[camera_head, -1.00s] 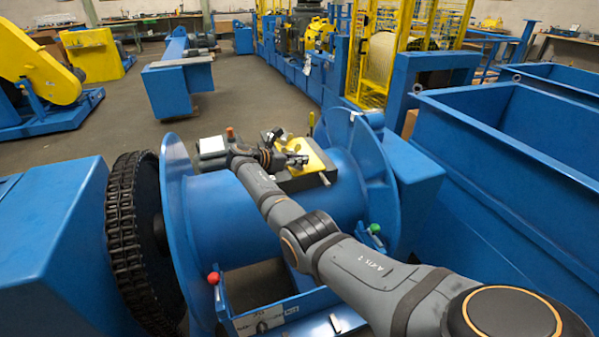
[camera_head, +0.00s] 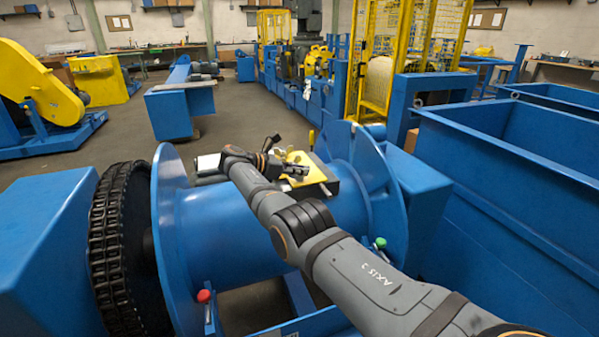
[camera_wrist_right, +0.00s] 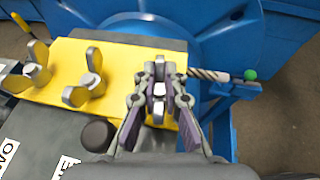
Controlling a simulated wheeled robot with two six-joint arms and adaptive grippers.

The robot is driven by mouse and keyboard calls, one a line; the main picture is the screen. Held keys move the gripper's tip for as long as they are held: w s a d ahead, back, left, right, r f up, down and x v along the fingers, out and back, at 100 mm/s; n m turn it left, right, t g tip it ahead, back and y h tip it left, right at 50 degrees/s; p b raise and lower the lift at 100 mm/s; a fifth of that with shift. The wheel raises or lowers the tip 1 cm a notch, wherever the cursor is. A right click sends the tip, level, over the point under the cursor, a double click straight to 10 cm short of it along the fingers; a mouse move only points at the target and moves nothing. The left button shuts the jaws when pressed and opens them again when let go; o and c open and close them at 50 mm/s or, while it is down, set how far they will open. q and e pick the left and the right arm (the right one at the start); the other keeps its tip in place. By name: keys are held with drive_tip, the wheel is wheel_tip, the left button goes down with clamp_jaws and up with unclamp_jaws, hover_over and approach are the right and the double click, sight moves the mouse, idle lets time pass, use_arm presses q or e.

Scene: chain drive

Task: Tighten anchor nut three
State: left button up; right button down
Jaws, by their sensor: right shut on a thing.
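A yellow plate (camera_wrist_right: 118,60) on a dark block carries silver wing nuts. One wing nut (camera_wrist_right: 36,70) stands at the left and another (camera_wrist_right: 84,87) near the middle, both clear of the fingers. My right gripper (camera_wrist_right: 159,85) is shut on a third wing nut (camera_wrist_right: 158,90) at the plate's right end; the fingers hide much of it. In the head view, my right gripper (camera_head: 303,170) is over the yellow plate (camera_head: 298,157) beside the blue drum. Labels on the grey surface are cut off, one reading "WO". My left gripper is not in view.
The blue drum (camera_head: 245,225) has a large flange at each end and a black chain (camera_head: 112,250) at its left. A dark round knob (camera_wrist_right: 98,136) stands near the fingers.

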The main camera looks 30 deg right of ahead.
drive_tip(key=shift+s+f, duration=0.1)
drive_tip(key=shift+f, duration=0.2)
drive_tip(key=c, duration=1.4)
unclamp_jaws()
drive_tip(key=shift+a+r, duration=0.1)
drive_tip(key=shift+c, duration=0.2)
wheel_tip(320, 180, up, 10)
drive_tip(key=shift+f, duration=0.1)
